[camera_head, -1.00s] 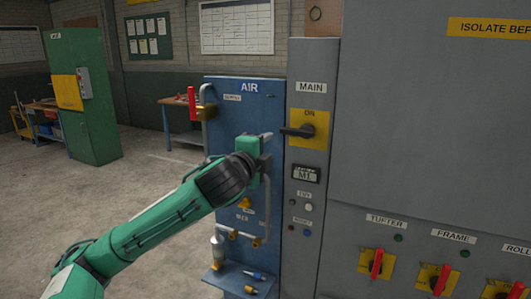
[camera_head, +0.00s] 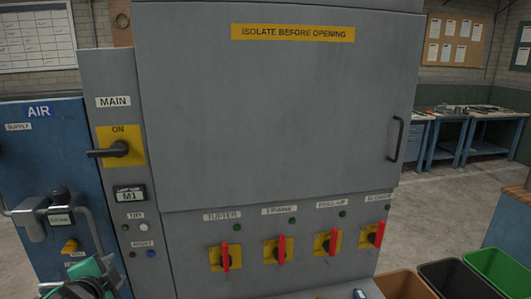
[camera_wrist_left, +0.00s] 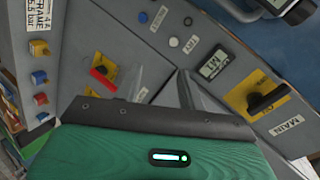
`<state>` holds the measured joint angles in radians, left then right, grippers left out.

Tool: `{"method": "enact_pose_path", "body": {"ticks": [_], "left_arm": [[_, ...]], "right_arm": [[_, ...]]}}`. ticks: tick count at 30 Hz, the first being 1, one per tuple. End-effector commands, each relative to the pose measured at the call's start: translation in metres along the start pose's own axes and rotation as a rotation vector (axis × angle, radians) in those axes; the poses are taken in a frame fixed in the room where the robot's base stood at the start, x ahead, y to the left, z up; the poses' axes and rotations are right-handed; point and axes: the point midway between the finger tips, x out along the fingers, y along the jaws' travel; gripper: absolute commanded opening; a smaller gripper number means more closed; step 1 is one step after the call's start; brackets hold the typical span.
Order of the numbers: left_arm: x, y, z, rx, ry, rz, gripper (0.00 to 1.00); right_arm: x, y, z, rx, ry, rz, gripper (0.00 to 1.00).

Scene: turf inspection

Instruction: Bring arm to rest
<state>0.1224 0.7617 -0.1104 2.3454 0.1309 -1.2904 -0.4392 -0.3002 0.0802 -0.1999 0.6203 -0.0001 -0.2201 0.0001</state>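My left arm shows in the head view only as a green and black part at the bottom left edge; its fingertips cannot be made out there. In the left wrist view my left gripper (camera_wrist_left: 160,80) has two grey fingers standing apart with nothing between them, in front of the grey panel. The black main switch handle (camera_head: 108,151) lies level on its yellow ON plate (camera_head: 131,134). The handle also shows in the left wrist view (camera_wrist_left: 265,98), right of the fingers and apart from them. My right gripper is not in view.
The grey cabinet (camera_head: 270,110) fills the middle, with several red-handled switches (camera_head: 225,257) along its lower part. The blue AIR panel (camera_head: 45,150) stands at the left. Brown (camera_head: 405,285), black and green bins stand at the lower right. Workbenches (camera_head: 470,120) stand behind.

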Motion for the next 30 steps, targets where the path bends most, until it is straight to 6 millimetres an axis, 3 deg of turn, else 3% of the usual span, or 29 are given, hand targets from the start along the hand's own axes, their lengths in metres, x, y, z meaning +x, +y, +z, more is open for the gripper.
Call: {"method": "enact_pose_path", "body": {"ticks": [1, 3, 8, 12, 18, 25, 30], "left_arm": [[-0.002, 0.037, 0.004, -0.06, -0.018, 0.067, 0.4], [-0.008, 0.081, 0.011, -0.144, -0.053, 0.15, 0.4], [-0.036, 0.175, 0.026, -0.337, -0.158, 0.324, 0.4], [-0.073, 0.245, 0.038, -0.5, -0.275, 0.458, 0.4], [-0.123, 0.311, 0.048, -0.676, -0.433, 0.585, 0.4], [-0.176, 0.36, 0.054, -0.831, -0.6, 0.683, 0.4], [-0.136, 0.4, 0.066, -0.81, -0.605, 0.685, 0.4]], "right_arm": [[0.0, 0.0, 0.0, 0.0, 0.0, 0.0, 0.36], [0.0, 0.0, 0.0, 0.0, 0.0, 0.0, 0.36], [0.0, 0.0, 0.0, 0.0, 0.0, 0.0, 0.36], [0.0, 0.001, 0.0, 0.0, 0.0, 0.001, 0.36], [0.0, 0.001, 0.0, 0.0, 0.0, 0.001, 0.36], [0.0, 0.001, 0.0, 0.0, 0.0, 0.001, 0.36], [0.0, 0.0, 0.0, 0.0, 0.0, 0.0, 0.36]]}}
